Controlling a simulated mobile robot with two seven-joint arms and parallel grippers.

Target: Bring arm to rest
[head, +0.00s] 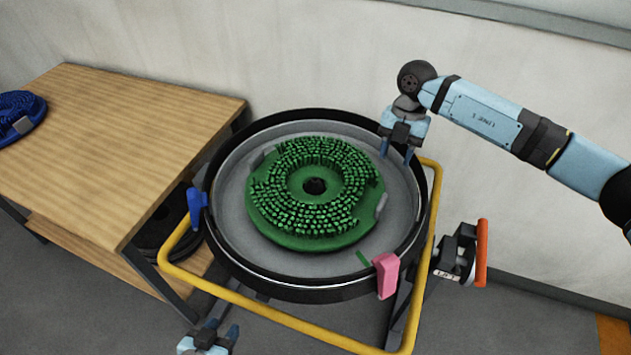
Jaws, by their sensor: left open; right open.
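My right arm comes in from the right, and its gripper (396,152) points down at the far right rim of the round tank (228,205). It is open, and I see nothing between its fingers. My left gripper (207,348) is at the bottom edge, left of centre, partly cut off by the frame. It is open and appears empty, in front of the yellow frame. A green round brush (262,222) with bristles up lies inside the tank. It looks apart from both grippers.
A wooden table (110,150) with a blue brush (22,118) stands left. A yellow tube frame (290,320) surrounds the tank. A blue clip (195,207) and a pink clip (386,275) sit on the rim. A black device with an orange handle (482,252) is right. The wall is behind.

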